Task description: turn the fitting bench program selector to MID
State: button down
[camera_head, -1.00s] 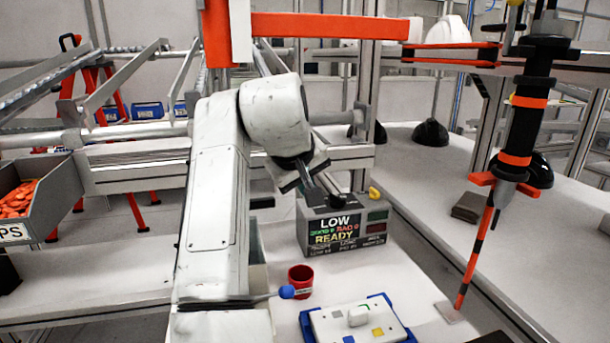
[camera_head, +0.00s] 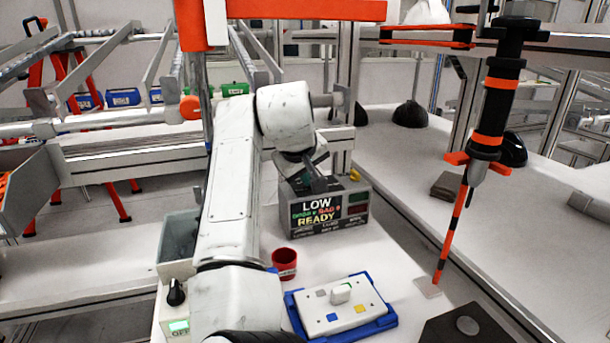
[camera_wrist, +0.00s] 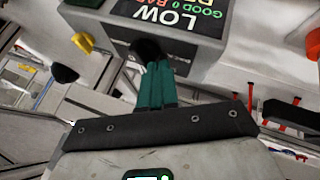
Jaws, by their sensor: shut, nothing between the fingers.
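The fitting bench program unit (camera_head: 330,222) is a grey box at the bench's back. Its front display reads LOW, with GOOD and BAD counts and READY below. The unit shows upside down at the top of the wrist view (camera_wrist: 212,52). A dark round knob (camera_wrist: 143,48), seemingly the selector, is at my fingertips there; its pointer is not readable. My gripper (camera_wrist: 153,68) is shut and empty, its green fingers touching or just in front of the knob; I cannot tell which. In the head view my gripper (camera_head: 316,182) is over the box and hides the knob.
A yellow knob (camera_head: 354,175) sits at the unit's back right. A red cup (camera_head: 285,263) and a white plate in a blue tray (camera_head: 290,302) stand in front. A black-and-orange hanging tool (camera_head: 490,120) is at right. A small box with a black knob (camera_head: 177,293) reads OFF.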

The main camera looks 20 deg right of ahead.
jog(key=shift+w+d+r+m+p, duration=0.1)
jog(key=shift+w+d+m+p, duration=0.1)
jog(key=shift+m+p, duration=0.5)
jog(key=shift+h+p, duration=0.3)
jog(key=shift+p, duration=0.15)
jog(key=p, duration=0.1)
jog(key=m+g+p, duration=0.1)
jog(key=shift+w+d+r+m+h+p, duration=0.15)
jog(key=shift+w+m+h+p, duration=0.15)
jog(key=shift+h, duration=0.1)
jog(key=shift+w+d+p, duration=0.1)
jog(key=shift+p, duration=0.7)
jog(key=shift+w+d+f+p, duration=0.2)
jog(key=shift+w+p, duration=0.05)
jog(key=shift+p, duration=0.7)
jog(key=shift+w+a+f, duration=0.1)
jog(key=shift+a, duration=0.05)
jog(key=shift+s+p, duration=0.2)
jog(key=shift+p, duration=0.2)
